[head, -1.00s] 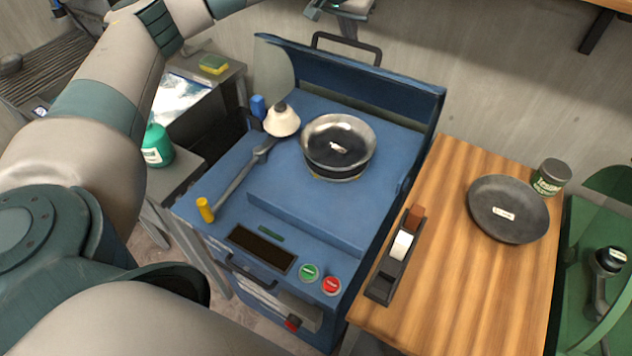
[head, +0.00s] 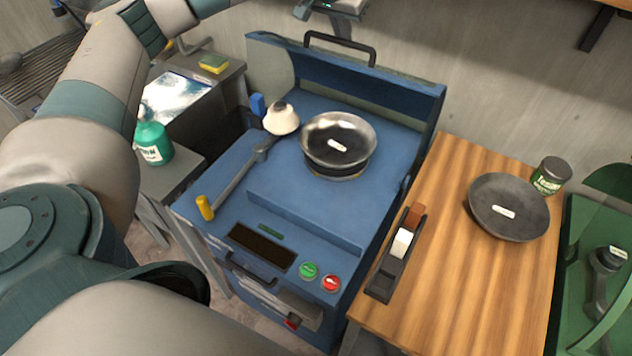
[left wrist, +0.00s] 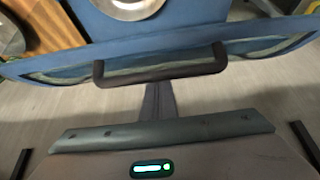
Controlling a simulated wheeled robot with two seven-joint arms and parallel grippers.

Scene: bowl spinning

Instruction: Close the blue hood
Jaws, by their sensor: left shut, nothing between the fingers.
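The blue hood (head: 400,90) stands raised at the back of the blue machine (head: 225,190), with a dark handle (head: 372,55) along its top edge. The hood's edge and handle (left wrist: 160,72) also cross the left wrist view. My left gripper (head: 343,34) is at the top of the head view, just behind the handle. In the left wrist view its shut, empty fingers (left wrist: 158,92) point toward the handle; I cannot tell whether they touch the hood. A metal bowl (head: 322,125) sits on the machine under the hood. My right gripper is in neither view.
A green bottle (head: 153,145) stands left.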

